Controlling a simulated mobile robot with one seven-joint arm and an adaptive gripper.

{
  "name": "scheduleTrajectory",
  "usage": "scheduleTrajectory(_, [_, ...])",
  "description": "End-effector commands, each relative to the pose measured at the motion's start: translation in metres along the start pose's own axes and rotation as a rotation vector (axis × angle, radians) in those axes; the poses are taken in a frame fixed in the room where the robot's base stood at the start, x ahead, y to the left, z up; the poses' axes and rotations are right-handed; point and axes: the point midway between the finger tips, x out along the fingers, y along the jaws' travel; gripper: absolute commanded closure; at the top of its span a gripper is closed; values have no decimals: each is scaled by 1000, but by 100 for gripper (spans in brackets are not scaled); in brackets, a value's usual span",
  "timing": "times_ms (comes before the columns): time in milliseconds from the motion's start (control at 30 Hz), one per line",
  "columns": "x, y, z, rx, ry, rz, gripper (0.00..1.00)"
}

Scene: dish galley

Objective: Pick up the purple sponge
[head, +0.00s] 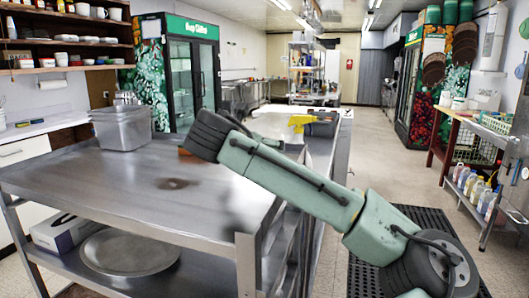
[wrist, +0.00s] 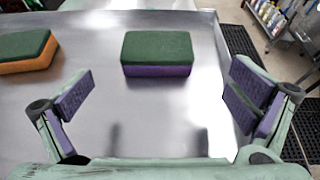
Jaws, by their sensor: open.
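The purple sponge (wrist: 157,70) lies flat on the steel table, with a dark green top layer over its purple body. In the wrist view it sits beyond my fingertips, near the middle between them. My gripper (wrist: 162,96) is open and empty, with one purple-padded finger to each side and a clear gap to the sponge. An orange sponge (wrist: 28,64), also green on top, lies to the left, outside my left finger. In the head view my arm hides the purple sponge and my fingers.
The steel table (head: 90,181) is mostly bare. A grey bin (head: 122,128) stands at its back left. The table's right edge runs close to my right finger. A round tray (head: 130,252) lies on the lower shelf.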

Motion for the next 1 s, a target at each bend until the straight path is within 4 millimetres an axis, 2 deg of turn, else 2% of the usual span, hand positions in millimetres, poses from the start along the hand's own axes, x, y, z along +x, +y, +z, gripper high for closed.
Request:
scheduleTrajectory(100, [17, 0, 2, 1, 1, 0, 0])
scheduleTrajectory(367, [39, 2, 5, 1, 1, 0, 0])
scheduleTrajectory(600, [73, 3, 5, 2, 0, 0, 0])
scheduleTrajectory(900, [79, 4, 3, 1, 0, 2, 0])
scheduleTrajectory(1000, [79, 4, 3, 1, 0, 2, 6])
